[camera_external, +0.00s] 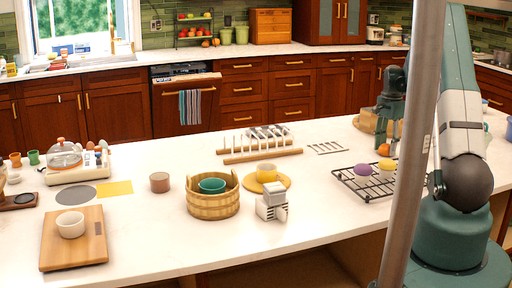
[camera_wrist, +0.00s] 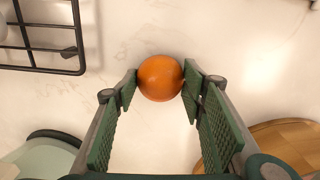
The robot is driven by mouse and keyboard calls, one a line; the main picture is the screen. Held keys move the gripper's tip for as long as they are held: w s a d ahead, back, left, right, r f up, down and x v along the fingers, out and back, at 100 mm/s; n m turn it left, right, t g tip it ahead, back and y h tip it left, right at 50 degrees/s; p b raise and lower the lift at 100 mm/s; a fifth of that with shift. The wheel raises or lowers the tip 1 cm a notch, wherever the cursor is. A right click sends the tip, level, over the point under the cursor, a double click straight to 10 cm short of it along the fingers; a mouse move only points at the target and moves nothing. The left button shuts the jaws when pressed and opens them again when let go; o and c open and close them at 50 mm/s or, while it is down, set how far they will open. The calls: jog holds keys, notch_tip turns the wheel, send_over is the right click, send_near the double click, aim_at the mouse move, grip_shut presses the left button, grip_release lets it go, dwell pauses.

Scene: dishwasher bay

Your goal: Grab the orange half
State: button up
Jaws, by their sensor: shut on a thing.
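The orange half (camera_wrist: 160,78) shows as a round orange shape between my fingertips in the wrist view. It also shows small beneath my gripper in the external view (camera_external: 384,149). My gripper (camera_wrist: 159,84) is shut on it, with one green finger pad at each side. In the external view my gripper (camera_external: 386,139) is low over the right part of the white counter. Whether the orange half touches the counter is hard to tell.
A black wire rack (camera_external: 354,184) holding a purple piece (camera_external: 362,169) and a yellow piece (camera_external: 388,168) stands close by. In the wrist view the rack (camera_wrist: 80,45) is upper left, a pale green round thing (camera_wrist: 40,160) lower left, and a wooden item (camera_wrist: 285,137) lower right.

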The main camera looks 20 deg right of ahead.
jog(key=shift+r, duration=4.8)
